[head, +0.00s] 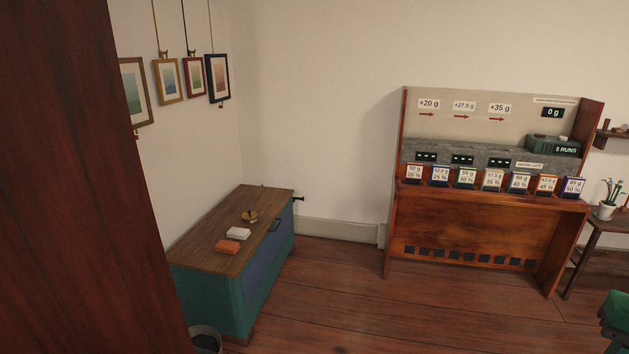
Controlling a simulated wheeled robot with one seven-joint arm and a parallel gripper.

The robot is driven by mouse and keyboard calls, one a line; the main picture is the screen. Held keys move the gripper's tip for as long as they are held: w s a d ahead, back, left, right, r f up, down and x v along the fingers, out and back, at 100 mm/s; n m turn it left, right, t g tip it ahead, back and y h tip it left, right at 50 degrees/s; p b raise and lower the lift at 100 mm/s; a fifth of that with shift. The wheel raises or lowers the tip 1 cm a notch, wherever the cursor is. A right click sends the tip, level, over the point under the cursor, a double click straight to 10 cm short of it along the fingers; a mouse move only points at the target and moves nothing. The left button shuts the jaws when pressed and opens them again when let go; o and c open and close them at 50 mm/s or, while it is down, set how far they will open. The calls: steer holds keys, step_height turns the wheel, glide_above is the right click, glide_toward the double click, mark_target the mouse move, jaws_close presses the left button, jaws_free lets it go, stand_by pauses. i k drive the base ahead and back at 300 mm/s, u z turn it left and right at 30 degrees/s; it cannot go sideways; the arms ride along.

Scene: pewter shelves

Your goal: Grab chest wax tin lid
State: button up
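A teal chest (215,293) with a brown wooden top (217,222) stands against the left wall. A small round brass-coloured tin (249,216) sits on the chest top toward its far right edge. It is too small in the picture to tell the lid apart from the tin body. My gripper is not in view.
A dark wooden panel fills the left edge. A bucket (205,339) stands before the chest. A wooden weighing station (487,225) stands at the right. Floor (330,300) between is clear.

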mark_target(249, 215)
steer(key=u, duration=0.1)
steer(key=i, duration=1.15)
steer(key=u, duration=0.25)
steer(key=i, duration=2.15)
steer(key=u, duration=0.1)
